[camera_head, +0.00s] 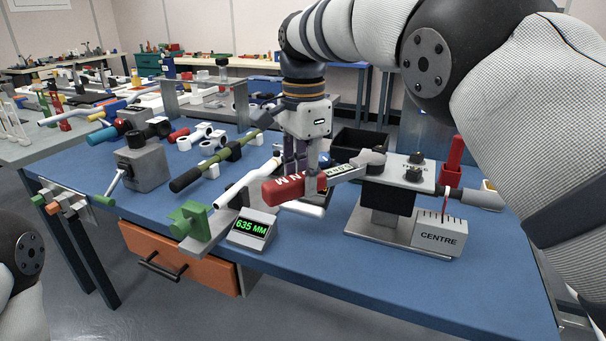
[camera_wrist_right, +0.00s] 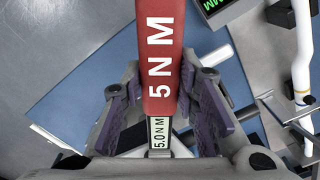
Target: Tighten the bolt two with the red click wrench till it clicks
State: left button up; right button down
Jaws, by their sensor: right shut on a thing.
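The red click wrench (camera_head: 283,190) lies nearly level above the bench, its grey head (camera_head: 371,157) pointing right. My right gripper (camera_head: 306,172) is shut on its handle. In the right wrist view the red handle (camera_wrist_right: 158,55) sits between the purple finger pads and reads 5 NM. A grey plate (camera_head: 396,175) on a dark block carries two dark bolts, a rear one (camera_head: 416,157) and a front one (camera_head: 412,175). I cannot tell which is bolt two. The wrench head is at the plate's left end, left of both bolts; contact is unclear. My left gripper is out of view.
A box gauge marked CENTRE (camera_head: 437,240) stands at the plate's front right, with a red upright piece (camera_head: 453,160) behind it. A display reading 635 MM (camera_head: 251,229) and a green clamp (camera_head: 190,218) are at front left. Blue bench (camera_head: 330,262) is clear in front.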

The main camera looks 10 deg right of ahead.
dwell(0.6)
jog(key=shift+r, duration=1.9)
jog(key=shift+w+r, duration=0.1)
jog(key=shift+w, duration=0.05)
notch_tip(320, 180, up, 3)
jog(key=b, duration=0.3)
jog(key=shift+w, duration=0.1)
jog(key=shift+r, duration=0.65)
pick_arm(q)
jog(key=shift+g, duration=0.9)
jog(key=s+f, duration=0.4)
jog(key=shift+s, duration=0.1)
pick_arm(e)
jog(key=shift+s+r, duration=0.25)
